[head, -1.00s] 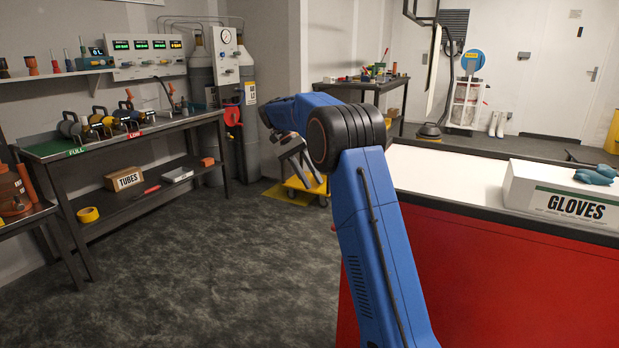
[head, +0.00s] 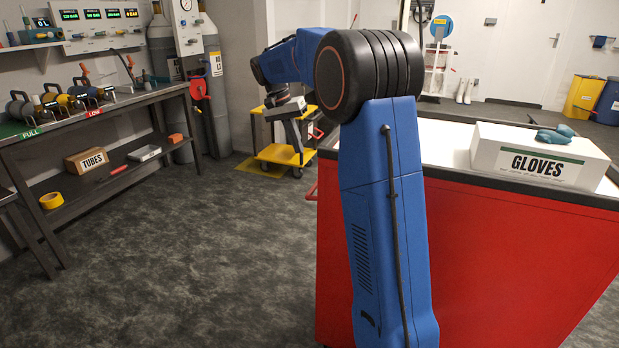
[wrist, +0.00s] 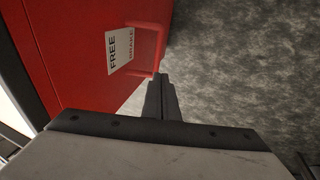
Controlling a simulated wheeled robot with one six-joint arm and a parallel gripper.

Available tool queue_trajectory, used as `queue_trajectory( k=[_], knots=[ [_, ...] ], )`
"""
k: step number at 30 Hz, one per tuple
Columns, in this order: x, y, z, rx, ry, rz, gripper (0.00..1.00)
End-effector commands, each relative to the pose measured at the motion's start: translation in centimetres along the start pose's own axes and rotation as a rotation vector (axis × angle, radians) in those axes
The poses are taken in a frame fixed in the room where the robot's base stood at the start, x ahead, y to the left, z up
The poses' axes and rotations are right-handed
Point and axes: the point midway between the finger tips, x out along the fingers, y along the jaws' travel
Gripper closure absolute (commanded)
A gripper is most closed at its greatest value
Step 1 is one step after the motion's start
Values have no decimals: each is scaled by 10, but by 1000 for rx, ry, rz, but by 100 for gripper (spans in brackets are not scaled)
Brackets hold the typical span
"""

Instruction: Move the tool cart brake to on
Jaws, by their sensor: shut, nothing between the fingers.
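The red tool cart (head: 460,270) with a white top stands at the right in the head view. Its red side panel (wrist: 80,50) fills the upper left of the wrist view. A white label (wrist: 119,50) there reads FREE and BRAKE. A red looped bar (wrist: 160,45) sticks out from the panel beside the label. My gripper (wrist: 160,77) is shut and empty, its fingertips close to the lower end of this bar in the picture. I cannot tell whether they touch. In the head view, my gripper (head: 301,150) hangs past the cart's far left corner.
A box of gloves (head: 535,158) stands on the cart top. A yellow trolley (head: 280,153) stands behind my gripper. A bench (head: 100,118) with a box of tubes (head: 92,162) on its lower shelf runs along the left wall. The floor between is clear.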

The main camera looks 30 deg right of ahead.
Motion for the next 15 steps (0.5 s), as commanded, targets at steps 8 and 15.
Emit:
queue_trajectory(
  k=[8,15],
  knots=[
    [-3,45,17,38,102,-186,100],
    [-2,61,26,56,149,-262,100]
  ],
)
